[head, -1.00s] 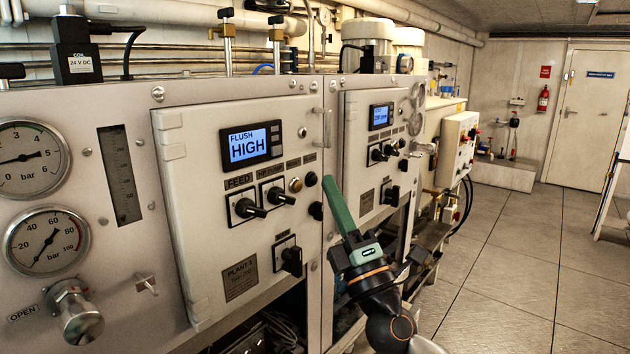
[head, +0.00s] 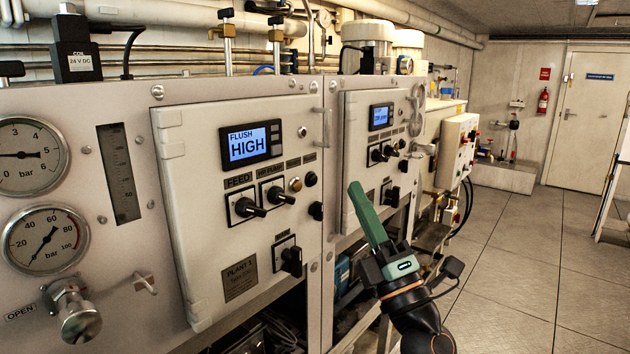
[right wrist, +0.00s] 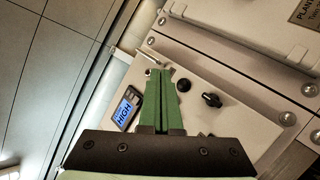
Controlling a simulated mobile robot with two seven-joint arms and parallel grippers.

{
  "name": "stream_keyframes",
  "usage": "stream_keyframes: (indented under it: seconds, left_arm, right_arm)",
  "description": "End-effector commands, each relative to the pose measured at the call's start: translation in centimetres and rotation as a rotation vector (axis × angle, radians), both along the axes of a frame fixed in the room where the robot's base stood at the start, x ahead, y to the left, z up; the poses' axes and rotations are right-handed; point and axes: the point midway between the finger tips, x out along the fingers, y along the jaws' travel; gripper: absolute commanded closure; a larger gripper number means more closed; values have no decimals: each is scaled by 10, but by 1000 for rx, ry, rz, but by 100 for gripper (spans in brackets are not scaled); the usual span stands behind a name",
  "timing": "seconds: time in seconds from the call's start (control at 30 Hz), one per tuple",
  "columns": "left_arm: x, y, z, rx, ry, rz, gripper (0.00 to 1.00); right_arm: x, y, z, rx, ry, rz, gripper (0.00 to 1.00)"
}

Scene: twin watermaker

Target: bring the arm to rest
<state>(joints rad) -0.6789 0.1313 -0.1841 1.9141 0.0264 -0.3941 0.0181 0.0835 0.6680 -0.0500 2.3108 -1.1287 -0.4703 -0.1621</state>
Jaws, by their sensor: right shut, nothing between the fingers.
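In the right wrist view the shut green fingers (right wrist: 162,75) lie across the view of a panel with a blue display (right wrist: 126,107) and a black knob (right wrist: 211,100). My left gripper is not in view.
The near control panel (head: 200,230) has a display reading FLUSH HIGH (head: 248,143) and several black knobs. A second panel (head: 357,120) stands beyond it. Pressure gauges (head: 45,240) are at the left. Open floor (head: 510,260) lies to the right, towards a door (head: 580,130).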

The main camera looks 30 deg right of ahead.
Motion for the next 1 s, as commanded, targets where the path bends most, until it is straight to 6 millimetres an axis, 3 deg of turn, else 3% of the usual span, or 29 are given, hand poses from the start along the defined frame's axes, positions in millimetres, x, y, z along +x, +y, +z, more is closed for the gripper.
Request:
stream_keyframes:
  seconds: [0.43, 0.57, 0.67, 0.77, 0.8, 0.87, 1.0]
  left_arm:
    - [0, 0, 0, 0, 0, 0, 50]
    - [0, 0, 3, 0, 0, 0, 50]
    - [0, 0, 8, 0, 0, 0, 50]
    - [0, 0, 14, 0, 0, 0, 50]
    - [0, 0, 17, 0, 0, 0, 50]
    - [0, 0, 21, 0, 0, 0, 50]
    - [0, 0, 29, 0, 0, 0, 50]
  right_arm:
    - [0, 0, 0, 2, 1, 0, 100]
    - [9, -2, -19, 50, 60, 23, 100]
    - [23, -4, -64, 167, 192, 73, 100]
    - [34, -2, -134, 353, 378, 137, 100]
    - [34, 1, -166, 438, 457, 160, 100]
    - [30, 6, -212, 567, 569, 187, 100]
    - [1, 28, -314, 887, 804, 227, 100]
